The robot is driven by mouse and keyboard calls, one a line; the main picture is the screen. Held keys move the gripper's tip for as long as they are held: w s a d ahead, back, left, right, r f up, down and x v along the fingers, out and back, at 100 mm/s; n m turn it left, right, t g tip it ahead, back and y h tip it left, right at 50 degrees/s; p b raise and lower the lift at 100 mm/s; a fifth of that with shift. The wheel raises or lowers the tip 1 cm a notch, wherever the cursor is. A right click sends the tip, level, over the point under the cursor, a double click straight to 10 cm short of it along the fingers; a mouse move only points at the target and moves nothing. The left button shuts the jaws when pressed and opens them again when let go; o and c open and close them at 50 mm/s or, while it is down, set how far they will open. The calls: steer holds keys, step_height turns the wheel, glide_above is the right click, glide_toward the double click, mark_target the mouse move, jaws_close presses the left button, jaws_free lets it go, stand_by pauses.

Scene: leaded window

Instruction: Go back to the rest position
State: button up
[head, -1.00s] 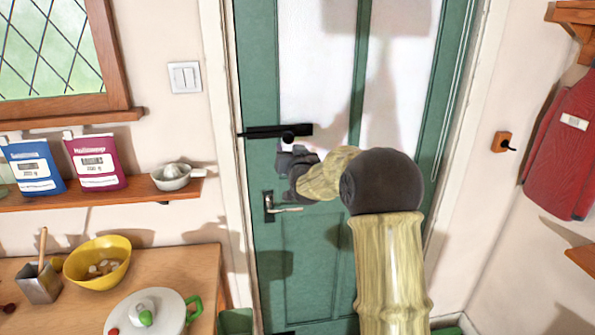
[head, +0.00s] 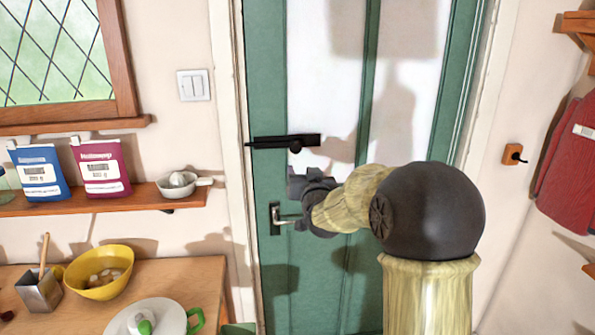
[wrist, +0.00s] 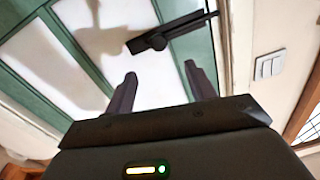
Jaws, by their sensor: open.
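My gripper (head: 298,186) is in front of the green door, between the black bolt (head: 283,141) above and the silver lever handle (head: 288,219) below. In the wrist view my gripper (wrist: 165,88) has its two dark fingers apart with nothing between them. The bolt (wrist: 172,33) shows beyond the fingertips there, apart from them. My arm (head: 425,215) reaches up from the lower right and bends left toward the door. Part of the handle is close to or behind my wrist in the head view.
The green door (head: 265,80) has pale glass panes and looks shut. At left are a shelf (head: 100,205) with two packets and a small pot, and a counter (head: 190,280) with a yellow bowl (head: 98,272). A red garment (head: 575,165) hangs at right.

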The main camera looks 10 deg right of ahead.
steer(key=s+a+f+g, duration=0.1)
steer(key=s+f+g, duration=0.4)
steer(key=s, duration=0.6)
steer(key=s+f+n+g, duration=0.1)
steer(key=s+f+g, duration=0.4)
steer(key=s+f, duration=0.5)
steer(key=s+a+f+n+g, duration=0.1)
steer(key=s+f+g, duration=0.4)
steer(key=s, duration=0.7)
step_height(320, 180, down, 3)
steer(key=shift+s+a+r+y, duration=0.15)
steer(key=shift+s+a+y, duration=0.15)
steer(key=shift+s+a, duration=0.05)
